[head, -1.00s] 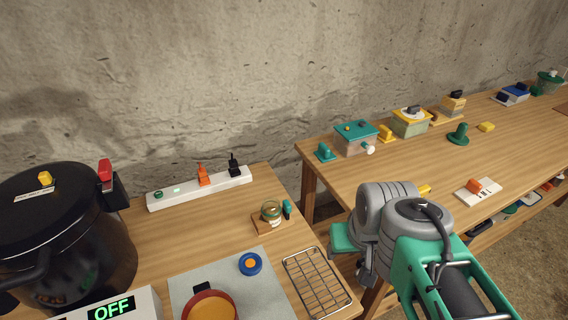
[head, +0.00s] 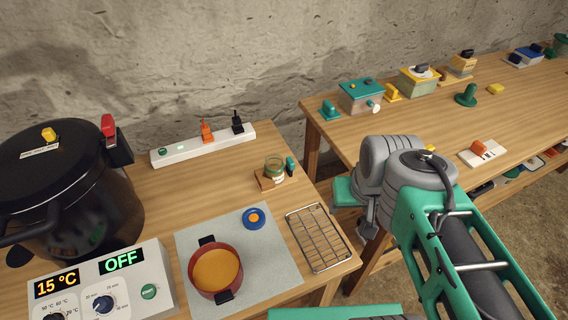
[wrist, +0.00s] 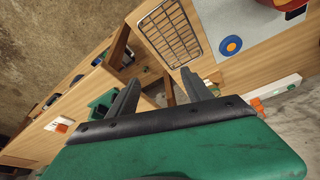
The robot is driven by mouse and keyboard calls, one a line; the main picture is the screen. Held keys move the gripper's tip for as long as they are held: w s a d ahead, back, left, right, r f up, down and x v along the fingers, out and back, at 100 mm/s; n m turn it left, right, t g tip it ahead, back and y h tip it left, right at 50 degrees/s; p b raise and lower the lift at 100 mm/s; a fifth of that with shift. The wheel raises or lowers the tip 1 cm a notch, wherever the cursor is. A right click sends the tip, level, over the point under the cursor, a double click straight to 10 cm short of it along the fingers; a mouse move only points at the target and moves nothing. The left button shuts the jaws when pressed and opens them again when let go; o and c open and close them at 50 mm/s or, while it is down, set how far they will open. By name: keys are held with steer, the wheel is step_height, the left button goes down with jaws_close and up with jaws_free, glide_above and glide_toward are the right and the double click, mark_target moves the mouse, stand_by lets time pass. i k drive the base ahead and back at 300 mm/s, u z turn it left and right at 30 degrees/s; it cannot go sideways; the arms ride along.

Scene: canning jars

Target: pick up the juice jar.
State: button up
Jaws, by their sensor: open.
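A small glass jar (head: 274,170) with a green rim and a pale label stands upright on a small wooden block at the right back of the near table. I cannot read its label, so I cannot tell if it is the juice jar. In the wrist view my gripper (wrist: 160,78) is open, with two dark fingers apart and nothing between them. It points toward the table's edge near the wire rack. The fingers do not show in the head view.
On the near table are a black canner (head: 68,190), a control box (head: 125,283), a red pot (head: 215,271) on a grey mat, a blue ring (head: 254,218), a wire rack (head: 318,238) and a power strip (head: 203,145). A second table (head: 420,125) holds several boxes.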

mark_target(275, 164)
steer(key=u, duration=0.15)
steer(key=k, duration=0.5)
steer(key=u, duration=1.05)
steer(key=i, duration=0.5)
steer(key=u, duration=0.05)
steer(key=k, duration=0.95)
steer(key=u, duration=0.7)
steer(key=i, duration=0.65)
steer(key=z, duration=0.65)
steer(key=i, duration=0.45)
steer(key=u, duration=0.05)
